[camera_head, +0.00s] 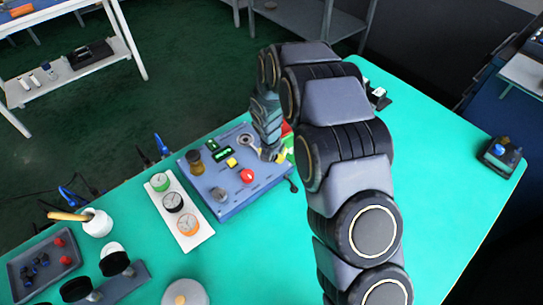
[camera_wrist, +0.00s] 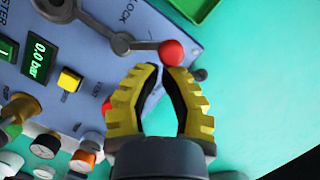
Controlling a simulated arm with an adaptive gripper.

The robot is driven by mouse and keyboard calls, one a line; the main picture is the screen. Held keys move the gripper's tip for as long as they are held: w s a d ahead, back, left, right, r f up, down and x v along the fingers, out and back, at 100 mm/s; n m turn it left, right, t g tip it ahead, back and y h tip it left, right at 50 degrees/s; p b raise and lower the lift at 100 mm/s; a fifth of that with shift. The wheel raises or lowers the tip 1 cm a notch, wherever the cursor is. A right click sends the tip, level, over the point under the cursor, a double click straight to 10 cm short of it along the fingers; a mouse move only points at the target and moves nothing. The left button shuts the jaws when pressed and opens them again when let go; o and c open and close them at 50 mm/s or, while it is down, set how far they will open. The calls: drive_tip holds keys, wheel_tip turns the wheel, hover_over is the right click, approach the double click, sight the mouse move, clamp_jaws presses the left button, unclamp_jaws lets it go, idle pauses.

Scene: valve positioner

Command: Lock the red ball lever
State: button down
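In the head view my gripper (camera_head: 268,153) is over the far right part of the control box (camera_head: 222,207), and the ball cannot be made out there.
The box also carries a yellow button (camera_head: 231,162), a red knob (camera_head: 247,176) and green displays (camera_head: 222,152). A white plate with three gauges (camera_head: 173,202) lies left of the box. A green tray (camera_wrist: 198,7) is beyond it. The green tabletop (camera_head: 270,250) is clear in front.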

drive_tip(key=shift+w+d+n+y, duration=0.15)
drive_tip(key=shift+w+n, duration=0.1)
drive_tip(key=shift+n, duration=0.4)
drive_tip(key=shift+w+d+n+y, duration=0.1)
drive_tip(key=shift+w+n+y, duration=0.1)
drive_tip(key=shift+n, duration=0.45)
drive_tip(key=shift+w, duration=0.15)
drive_tip(key=shift+w+d, duration=0.15)
drive_tip(key=shift+w, duration=0.1)
idle(0.9)
drive_tip(key=shift+s, duration=0.1)
drive_tip(key=s, duration=0.3)
drive_tip(key=shift+s, duration=0.35)
drive_tip(key=v, duration=1)
